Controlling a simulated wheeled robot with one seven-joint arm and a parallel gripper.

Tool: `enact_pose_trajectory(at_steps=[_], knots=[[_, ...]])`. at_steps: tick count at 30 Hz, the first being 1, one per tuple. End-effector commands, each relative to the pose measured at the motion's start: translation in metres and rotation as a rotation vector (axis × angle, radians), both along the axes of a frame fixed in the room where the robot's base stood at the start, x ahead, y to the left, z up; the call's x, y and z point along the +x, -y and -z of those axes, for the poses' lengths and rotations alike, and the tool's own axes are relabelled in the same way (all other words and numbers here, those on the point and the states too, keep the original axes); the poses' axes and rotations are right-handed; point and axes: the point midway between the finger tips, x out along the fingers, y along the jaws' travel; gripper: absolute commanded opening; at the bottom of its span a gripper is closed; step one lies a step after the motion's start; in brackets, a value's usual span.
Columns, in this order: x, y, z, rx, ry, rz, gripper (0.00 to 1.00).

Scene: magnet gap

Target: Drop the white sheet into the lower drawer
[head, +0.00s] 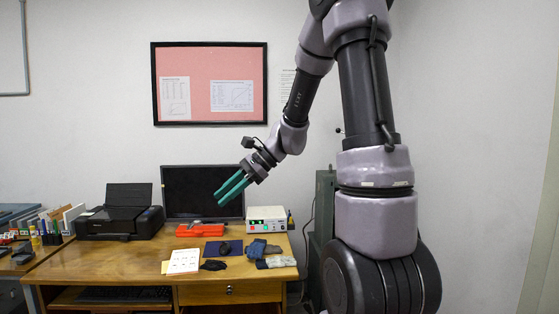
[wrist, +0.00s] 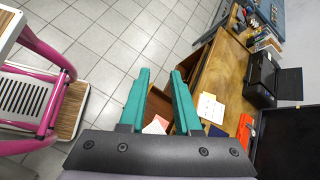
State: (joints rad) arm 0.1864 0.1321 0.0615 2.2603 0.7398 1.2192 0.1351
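My gripper (head: 220,198) is in the air above the desk, in front of the monitor. In the wrist view its two green fingers (wrist: 161,74) are apart with nothing between them. White paper (head: 183,262) lies on the desk's front left; it also shows in the wrist view (wrist: 210,107). Another pale pinkish sheet (wrist: 155,125) shows low between the fingers, partly hidden by my gripper. Beside it is a brown open-looking compartment (wrist: 158,104), perhaps a drawer. A drawer front (head: 232,292) with a knob is under the desktop. I cannot tell which drawer is the lower one.
On the desk are a printer (head: 120,213), a monitor (head: 188,188), a red object (head: 203,230), an instrument box (head: 267,218), a blue mat (head: 222,249) and gloves (head: 276,262). A pink-framed piece of furniture (wrist: 45,50) stands on the tiled floor (wrist: 120,35), which has free room.

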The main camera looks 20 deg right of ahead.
Motion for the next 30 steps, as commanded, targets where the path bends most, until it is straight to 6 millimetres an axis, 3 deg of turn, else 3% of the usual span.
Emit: enact_pose_trajectory(at_steps=[1, 6, 15, 21, 30], knots=[[-0.017, 0.001, -0.015, -0.070, 0.074, -0.057, 0.32], [-0.070, 0.017, -0.048, -0.325, 0.310, -0.241, 0.32], [-0.144, 0.059, -0.094, -0.758, 0.699, -0.491, 0.32], [-0.166, 0.078, -0.109, -0.922, 0.837, -0.564, 0.32], [-0.170, 0.082, -0.112, -0.956, 0.861, -0.579, 0.32]])
